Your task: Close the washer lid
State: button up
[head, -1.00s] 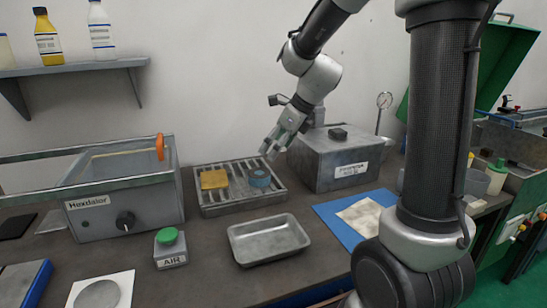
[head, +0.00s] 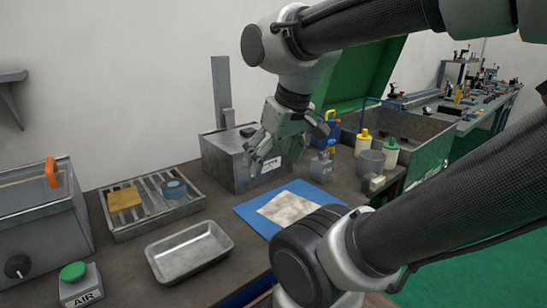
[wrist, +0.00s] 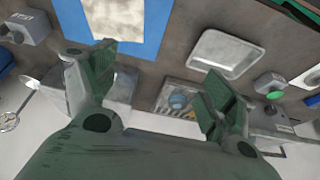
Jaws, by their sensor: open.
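The washer's green lid (head: 362,78) stands raised and tilted back, behind my arm in the head view. Below it and to the right is the washer's grey tub (head: 425,131), open at the top, with a green front. My arm hides part of the lid's upper left. My gripper (head: 266,158) is open and empty. It is to the left of the lid, apart from it, above the lidded grey box. Its two spread fingers also show in the wrist view (wrist: 160,68); the lid's identity is unclear there.
A grey box (head: 222,168) stands below my gripper. A blue mat (head: 246,211) with a cloth, a metal tray (head: 157,258) and a slatted rack (head: 122,237) lie on the bench. Bottles (head: 390,158) and a grey cup (head: 370,162) stand near the tub. A Hexdaler machine's orange handle (head: 51,172) is far left.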

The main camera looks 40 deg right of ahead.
aim_at(361, 72)
jog(key=k+l+z, duration=0.15)
jog(key=l+z, duration=0.2)
jog(key=l, duration=0.7)
jog(key=l+z, duration=0.3)
jog(key=l, duration=0.8)
jog(key=l+z, duration=0.35)
jog(key=l, duration=0.75)
